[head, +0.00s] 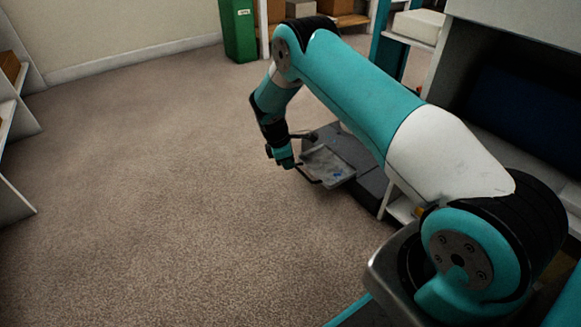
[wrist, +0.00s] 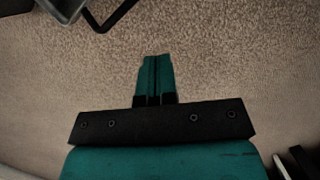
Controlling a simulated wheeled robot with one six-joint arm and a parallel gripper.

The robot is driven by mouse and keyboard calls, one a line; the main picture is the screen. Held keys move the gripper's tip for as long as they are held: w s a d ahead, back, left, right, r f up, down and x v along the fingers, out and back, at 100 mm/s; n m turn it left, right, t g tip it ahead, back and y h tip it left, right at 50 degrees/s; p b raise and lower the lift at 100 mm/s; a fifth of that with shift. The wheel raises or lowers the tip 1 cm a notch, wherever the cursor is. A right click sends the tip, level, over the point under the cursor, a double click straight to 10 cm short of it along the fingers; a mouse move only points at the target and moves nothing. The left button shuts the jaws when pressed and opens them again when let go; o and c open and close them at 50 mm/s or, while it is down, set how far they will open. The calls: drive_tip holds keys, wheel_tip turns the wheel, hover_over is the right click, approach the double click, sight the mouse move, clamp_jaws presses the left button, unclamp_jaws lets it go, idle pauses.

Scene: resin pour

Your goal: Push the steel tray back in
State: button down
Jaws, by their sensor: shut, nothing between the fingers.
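The steel tray (head: 328,166) is a flat grey pan with a dark bar handle (head: 308,176) at its front. It sticks out over the carpet from a low dark unit on the right. My gripper (head: 286,163) is shut and empty, just left of the tray in the head view. I cannot tell there whether it touches the handle. In the wrist view my gripper (wrist: 156,60) points over bare carpet, and the handle (wrist: 115,18) and a corner of the tray (wrist: 66,6) show at the top left, apart from the fingertips. My arm hides part of the unit.
The low dark unit (head: 352,148) stands beside white shelving (head: 400,207). A green bin (head: 238,30) stands at the back wall, near shelves with boxes. More shelving (head: 14,110) is at the left edge. The carpet in the middle and front is clear.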

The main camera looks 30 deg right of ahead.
drive_tip(key=s+d+f+b, duration=0.2)
drive_tip(key=d+f+b, duration=0.3)
drive_tip(key=f, duration=0.2)
drive_tip(key=shift+s+f+b, duration=0.25)
drive_tip(key=shift+b, duration=0.15)
drive_tip(key=p, duration=0.1)
approach(338, 170)
drive_tip(key=x, duration=0.5)
drive_tip(key=shift+d+f, duration=0.1)
drive_tip(key=shift+f, duration=0.05)
drive_tip(key=shift+s, duration=0.1)
drive_tip(key=a, duration=0.1)
drive_tip(key=w+a+r+p, duration=0.1)
drive_tip(key=w+a+p, duration=0.1)
drive_tip(key=a, duration=0.1)
drive_tip(key=shift+r, duration=0.25)
drive_tip(key=s+p+v, duration=0.1)
drive_tip(key=p+v, duration=0.4)
drive_tip(key=v, duration=0.4)
drive_tip(key=shift+w+d+r+p, duration=0.15)
drive_tip(key=shift+w+r+p, duration=0.15)
drive_tip(key=shift+w+p, duration=0.1)
